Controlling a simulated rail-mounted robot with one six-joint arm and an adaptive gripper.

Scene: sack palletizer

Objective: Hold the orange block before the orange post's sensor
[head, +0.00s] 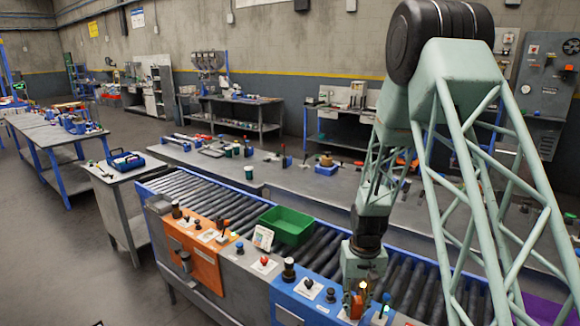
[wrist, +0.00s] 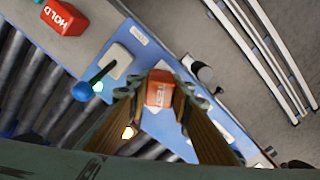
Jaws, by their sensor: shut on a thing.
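My gripper (wrist: 160,88) is shut on an orange block (wrist: 159,94) with white lettering, which sits between the fingertips in the wrist view. In the head view my gripper (head: 357,303) is low over the blue panel (head: 300,303) at the conveyor's near side; the block is small and partly hidden there. An orange panel (head: 192,262) stands farther left along the same side, with several knobs and buttons. I cannot make out which part is its sensor. My gripper is well to the right of that panel.
A red block marked HOLD (wrist: 65,18) lies at the wrist view's upper left. A blue-knobbed lever (wrist: 83,90) and an amber light (wrist: 128,132) are close to my gripper. A green bin (head: 287,226) sits on the roller conveyor (head: 200,197).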

